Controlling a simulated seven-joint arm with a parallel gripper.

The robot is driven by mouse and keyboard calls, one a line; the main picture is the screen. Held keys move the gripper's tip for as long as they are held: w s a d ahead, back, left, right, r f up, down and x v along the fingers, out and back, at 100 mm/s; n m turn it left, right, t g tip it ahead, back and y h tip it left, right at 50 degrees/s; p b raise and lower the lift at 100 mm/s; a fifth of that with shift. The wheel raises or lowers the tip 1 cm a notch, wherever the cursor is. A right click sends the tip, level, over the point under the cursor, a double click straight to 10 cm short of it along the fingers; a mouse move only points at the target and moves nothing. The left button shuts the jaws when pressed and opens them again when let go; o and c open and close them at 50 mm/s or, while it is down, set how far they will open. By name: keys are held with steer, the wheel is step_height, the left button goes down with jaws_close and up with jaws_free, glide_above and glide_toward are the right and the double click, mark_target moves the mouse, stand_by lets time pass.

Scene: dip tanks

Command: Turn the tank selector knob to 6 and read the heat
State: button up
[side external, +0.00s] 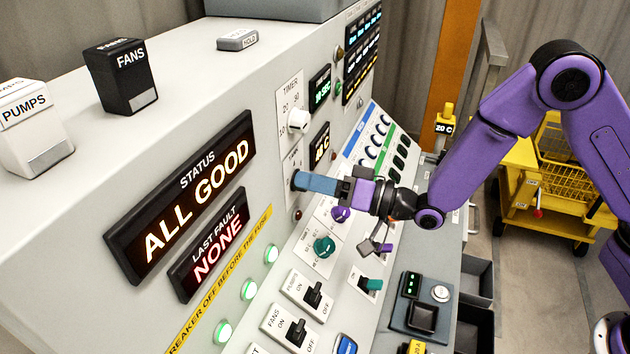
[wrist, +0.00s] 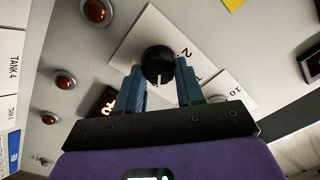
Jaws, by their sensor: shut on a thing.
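The tank selector knob (wrist: 158,62) is black and round with a white pointer line, in the upper middle of the wrist view. My gripper (wrist: 159,72) has its blue fingers on either side of the knob and is shut on it. A "2" shows on the white dial plate (wrist: 183,48); the other numbers there are hidden or unclear. In the side external view my gripper (side external: 301,182) reaches the panel from the right and covers the knob. The small heat display (side external: 320,145) above it glows orange and seems to read 48 C, though the digits are small.
A white timer knob (side external: 298,121) and timer display (side external: 320,88) sit above my gripper. A purple knob (side external: 341,213) and a green knob (side external: 324,247) are close below. Toggle switches (side external: 313,296) stand lower. The status display (side external: 185,197) reads ALL GOOD. A yellow cart (side external: 545,185) stands behind.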

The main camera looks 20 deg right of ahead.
steer(key=shift+m, duration=0.6)
steer(key=o, duration=1)
steer(key=shift+o, duration=0.2)
steer(key=v, duration=1.7)
steer(key=shift+d+f, duration=0.15)
steer(key=shift+d, duration=0.05)
steer(key=shift+s, duration=0.2)
steer(key=shift+a, duration=0.1)
